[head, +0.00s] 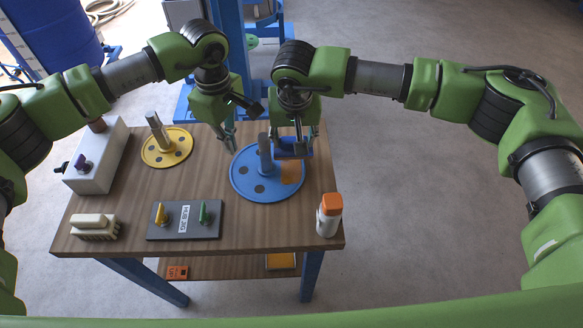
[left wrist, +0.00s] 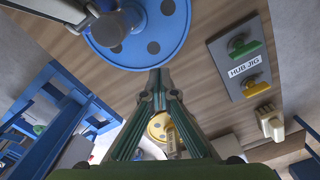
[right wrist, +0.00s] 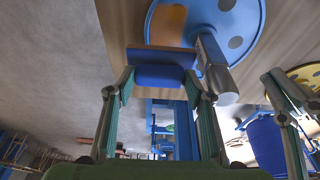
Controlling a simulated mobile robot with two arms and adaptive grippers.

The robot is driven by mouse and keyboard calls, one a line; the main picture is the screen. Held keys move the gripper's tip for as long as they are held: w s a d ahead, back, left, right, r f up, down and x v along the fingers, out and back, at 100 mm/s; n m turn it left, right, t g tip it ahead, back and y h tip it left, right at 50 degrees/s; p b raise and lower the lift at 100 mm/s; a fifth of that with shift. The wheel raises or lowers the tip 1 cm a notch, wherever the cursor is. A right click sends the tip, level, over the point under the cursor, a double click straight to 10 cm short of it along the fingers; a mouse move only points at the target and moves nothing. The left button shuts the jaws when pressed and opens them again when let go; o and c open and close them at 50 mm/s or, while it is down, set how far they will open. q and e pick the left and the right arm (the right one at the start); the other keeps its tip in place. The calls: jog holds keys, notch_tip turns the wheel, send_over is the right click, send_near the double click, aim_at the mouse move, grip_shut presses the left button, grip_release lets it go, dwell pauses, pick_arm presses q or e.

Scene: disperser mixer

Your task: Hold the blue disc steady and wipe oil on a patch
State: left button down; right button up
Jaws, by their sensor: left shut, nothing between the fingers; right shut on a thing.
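The blue disc (head: 256,193) lies on the wooden table, with a grey post (head: 264,152) standing at its middle and dark round spots on its face. An orange patch (head: 291,173) shows on its right side; it also shows in the right wrist view (right wrist: 169,24). My left gripper (head: 231,146) is shut and empty at the disc's far left rim. In the left wrist view its fingertips (left wrist: 160,73) meet beside the rim; I cannot tell if they touch it. My right gripper (right wrist: 160,78) is shut on a blue block (right wrist: 160,76), held over or on the disc near the patch.
A white bottle with orange cap (head: 330,214) stands at the table's right front corner. A yellow disc (head: 167,155), a dark HUB JIG plate (head: 184,232) with two knobs, a cream brush (head: 94,228) and a white box (head: 100,165) occupy the left side.

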aim_at(293, 154)
jog(key=shift+s, duration=0.85)
notch_tip(293, 154, up, 8)
dwell(0.6)
jog(key=shift+a+f, duration=0.1)
dwell(0.8)
jog(key=shift+f, duration=3.5)
jog(key=shift+w, duration=0.15)
jog(key=shift+w+f, duration=0.1)
jog(key=shift+w, duration=2)
jog(key=shift+s+f, duration=0.1)
jog(key=shift+f, duration=0.1)
